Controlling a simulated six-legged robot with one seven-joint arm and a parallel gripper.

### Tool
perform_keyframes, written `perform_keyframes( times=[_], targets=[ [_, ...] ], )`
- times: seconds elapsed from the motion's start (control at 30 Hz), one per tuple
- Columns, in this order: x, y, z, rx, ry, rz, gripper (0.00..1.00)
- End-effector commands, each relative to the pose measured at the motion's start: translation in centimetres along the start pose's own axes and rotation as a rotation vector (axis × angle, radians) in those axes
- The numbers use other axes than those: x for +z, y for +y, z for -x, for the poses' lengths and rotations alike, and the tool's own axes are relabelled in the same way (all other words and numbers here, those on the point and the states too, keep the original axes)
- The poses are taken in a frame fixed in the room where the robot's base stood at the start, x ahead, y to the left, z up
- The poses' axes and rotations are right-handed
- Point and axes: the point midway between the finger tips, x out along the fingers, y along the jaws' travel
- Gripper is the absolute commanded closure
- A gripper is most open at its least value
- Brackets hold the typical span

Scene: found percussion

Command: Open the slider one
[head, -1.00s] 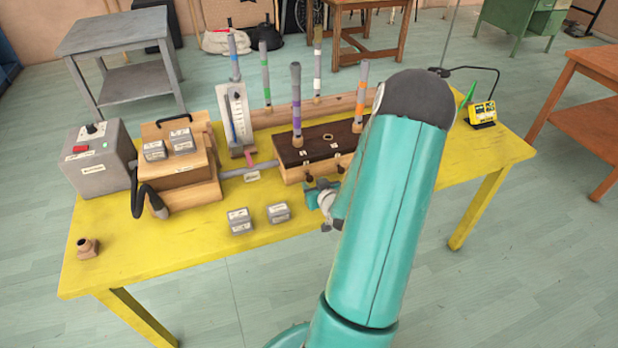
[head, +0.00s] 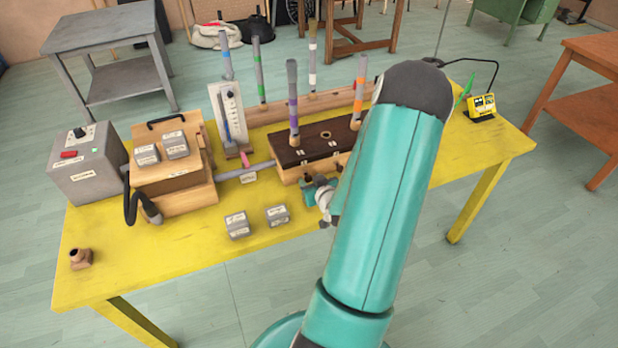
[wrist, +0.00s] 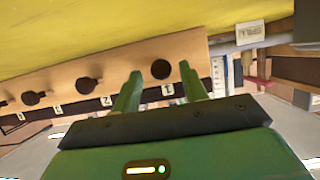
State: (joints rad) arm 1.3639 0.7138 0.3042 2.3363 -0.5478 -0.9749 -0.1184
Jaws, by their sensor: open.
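The wooden wind chest with a dark top (head: 345,133) stands on the yellow table, with its front towards me. In the wrist view its light wooden front (wrist: 130,75) carries a row of dark round slider knobs beside small numbered labels. The slider one knob (wrist: 161,69), by the label that seems to read 1, is at the end of the row. My gripper (wrist: 160,68) is open, its green fingers on either side of this knob in the picture. I cannot tell whether they touch it. In the head view my gripper (head: 309,190) is at the chest's front, partly hidden by my arm.
Several coloured pipes (head: 292,100) stand upright on and behind the chest. A grey duct (head: 246,173) joins it to the wooden bellows box (head: 180,195). Small grey weights (head: 237,225) sit at the table front. A yellow meter (head: 482,106) stands at the right. The front right tabletop is clear.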

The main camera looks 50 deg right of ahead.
Motion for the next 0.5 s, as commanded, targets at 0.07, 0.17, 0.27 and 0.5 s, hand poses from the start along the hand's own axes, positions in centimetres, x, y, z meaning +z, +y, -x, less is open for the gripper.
perform_keyframes(
  times=[0.07,0.17,0.27,0.5],
  targets=[
    [0.09,-0.09,0.01,-0.002,0.000,0.000,0.57],
    [0.19,-0.06,0.11,-0.002,0.000,0.000,0.57],
    [0.24,-0.04,0.21,-0.002,0.000,0.000,0.57],
    [0.27,-0.03,0.31,-0.002,0.000,0.001,0.67]
  ],
)
